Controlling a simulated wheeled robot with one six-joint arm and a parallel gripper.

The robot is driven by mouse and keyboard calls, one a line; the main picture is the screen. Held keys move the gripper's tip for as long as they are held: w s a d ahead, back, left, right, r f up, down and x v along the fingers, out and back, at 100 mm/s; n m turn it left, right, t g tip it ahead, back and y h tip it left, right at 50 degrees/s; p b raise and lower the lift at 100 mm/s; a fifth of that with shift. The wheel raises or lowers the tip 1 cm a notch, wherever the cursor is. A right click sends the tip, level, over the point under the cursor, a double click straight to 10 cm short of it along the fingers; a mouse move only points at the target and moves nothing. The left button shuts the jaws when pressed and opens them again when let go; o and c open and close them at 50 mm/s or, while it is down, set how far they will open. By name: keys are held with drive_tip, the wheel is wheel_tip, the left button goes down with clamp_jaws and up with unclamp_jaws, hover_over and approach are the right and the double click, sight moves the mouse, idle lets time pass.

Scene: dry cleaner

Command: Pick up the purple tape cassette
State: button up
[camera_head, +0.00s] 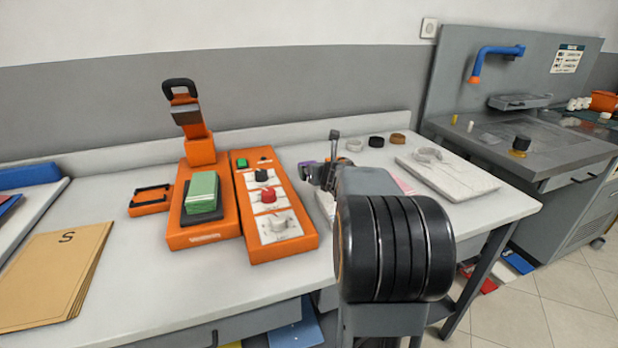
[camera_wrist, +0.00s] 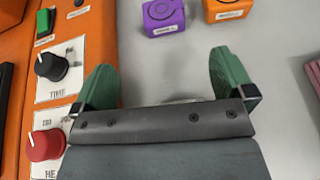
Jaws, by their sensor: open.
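The purple tape cassette (camera_wrist: 163,17) lies on the table at the top of the wrist view, beyond my fingertips. In the head view my gripper (camera_head: 325,176) is mostly hidden behind my own arm.
An orange cassette (camera_wrist: 228,9) lies just right of the purple one. An orange control panel (camera_head: 278,212) with knobs stands close on the left, beside the orange press (camera_head: 197,152). Several rolls and a white board (camera_head: 462,182) lie to the right.

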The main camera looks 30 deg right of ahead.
drive_tip(key=shift+n, duration=0.4)
drive_tip(key=x, duration=0.7)
drive_tip(key=shift+d+f, duration=0.1)
drive_tip(key=shift+f, duration=0.15)
drive_tip(key=shift+x, duration=3.25)
drive_tip(key=shift+s, duration=0.1)
drive_tip(key=c, duration=1)
